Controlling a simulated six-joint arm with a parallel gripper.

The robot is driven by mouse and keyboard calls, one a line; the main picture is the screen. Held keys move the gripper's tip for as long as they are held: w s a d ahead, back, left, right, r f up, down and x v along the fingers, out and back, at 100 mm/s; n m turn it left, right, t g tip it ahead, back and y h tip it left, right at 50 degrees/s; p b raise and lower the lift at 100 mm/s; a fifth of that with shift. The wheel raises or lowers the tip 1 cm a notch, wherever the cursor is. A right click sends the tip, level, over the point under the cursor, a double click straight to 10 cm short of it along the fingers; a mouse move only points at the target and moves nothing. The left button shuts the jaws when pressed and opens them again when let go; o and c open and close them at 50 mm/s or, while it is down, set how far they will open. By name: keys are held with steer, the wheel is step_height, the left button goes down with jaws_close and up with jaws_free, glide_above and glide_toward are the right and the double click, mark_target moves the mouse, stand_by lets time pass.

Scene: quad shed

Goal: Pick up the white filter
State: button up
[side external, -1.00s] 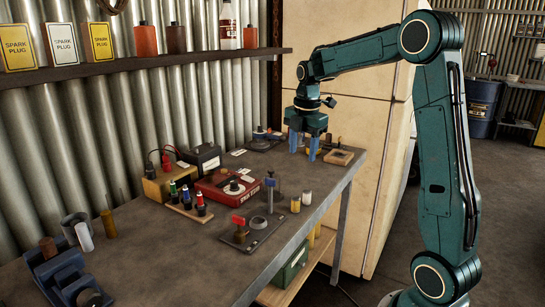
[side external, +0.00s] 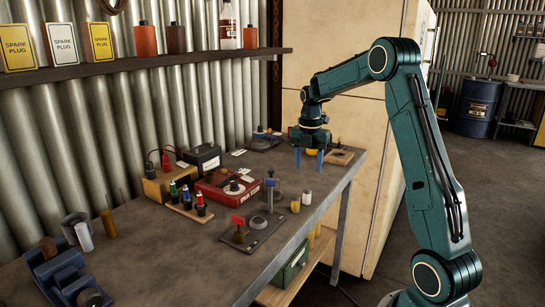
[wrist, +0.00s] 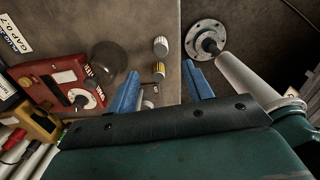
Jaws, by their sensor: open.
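The white filter (side external: 307,197) is a small pale upright cylinder near the front edge of the bench in the side view. A similar yellowish cylinder (side external: 295,205) stands just left of it. In the wrist view the white filter (wrist: 161,46) appears to be the upper of two small ribbed cylinders, with the yellowish one (wrist: 159,71) below it. My gripper (side external: 308,162) is open and empty, above the bench and higher in the side picture than the filter. In the wrist view its blue fingers (wrist: 161,80) are spread either side of the yellowish cylinder's line of sight.
A red meter box (side external: 228,187) lies left of the filter. A dark plate (side external: 262,232) with upright fittings lies nearer the camera. The grey bench (side external: 160,255) ends just right of the filter.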

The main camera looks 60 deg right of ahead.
mark_target(307, 190)
steer(key=shift+f, duration=2.95)
steer(key=shift+f, duration=0.1)
steer(key=shift+f, duration=2.45)
steer(key=shift+c, duration=0.2)
steer(key=c, duration=1)
